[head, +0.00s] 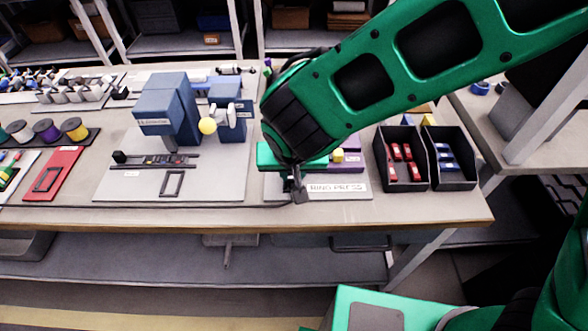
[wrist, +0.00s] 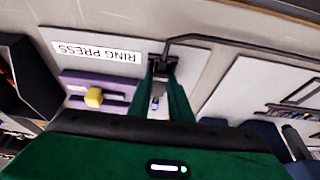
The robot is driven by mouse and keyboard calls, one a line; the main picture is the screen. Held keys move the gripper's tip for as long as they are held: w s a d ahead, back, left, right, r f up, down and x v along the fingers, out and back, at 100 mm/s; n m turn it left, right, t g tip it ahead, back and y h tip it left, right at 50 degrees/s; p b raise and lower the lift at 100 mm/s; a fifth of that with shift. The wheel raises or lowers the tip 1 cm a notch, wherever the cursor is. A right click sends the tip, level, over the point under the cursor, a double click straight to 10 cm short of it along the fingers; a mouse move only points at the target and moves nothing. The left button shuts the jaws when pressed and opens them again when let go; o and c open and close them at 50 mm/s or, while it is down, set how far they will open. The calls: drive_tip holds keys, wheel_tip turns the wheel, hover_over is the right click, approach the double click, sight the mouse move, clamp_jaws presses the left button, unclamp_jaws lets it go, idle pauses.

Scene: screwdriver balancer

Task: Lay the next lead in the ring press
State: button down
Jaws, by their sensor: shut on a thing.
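The ring press is a purple block (head: 350,161) with a yellow knob (head: 338,155), behind a white "RING PRESS" label. It also shows in the wrist view as a purple block (wrist: 112,85) left of my fingers. My gripper (head: 297,190) points down at the left end of the label and hides part of the press board. In the wrist view my gripper (wrist: 161,78) is shut on the dark end of a black lead (wrist: 205,40), which runs off to the right. A small blue-and-white piece (wrist: 155,103) shows between the fingers; I cannot tell what it is.
Two black bins (head: 405,183) right of the press hold red and blue parts. A blue machine (head: 172,108) stands on a grey board to the left. Further left are a red plate (head: 55,172) and several coloured spools (head: 46,130). The table's front edge (head: 230,219) is close.

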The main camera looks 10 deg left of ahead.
idle(0.3)
drive_tip(key=c, duration=1.5)
unclamp_jaws()
drive_tip(key=shift+c, duration=0.2)
drive_tip(key=a+v, duration=0.1)
drive_tip(key=v, duration=0.9)
drive_tip(key=shift+s+d+r, duration=0.15)
drive_tip(key=shift+d+r, duration=0.15)
drive_tip(key=shift+d, duration=0.2)
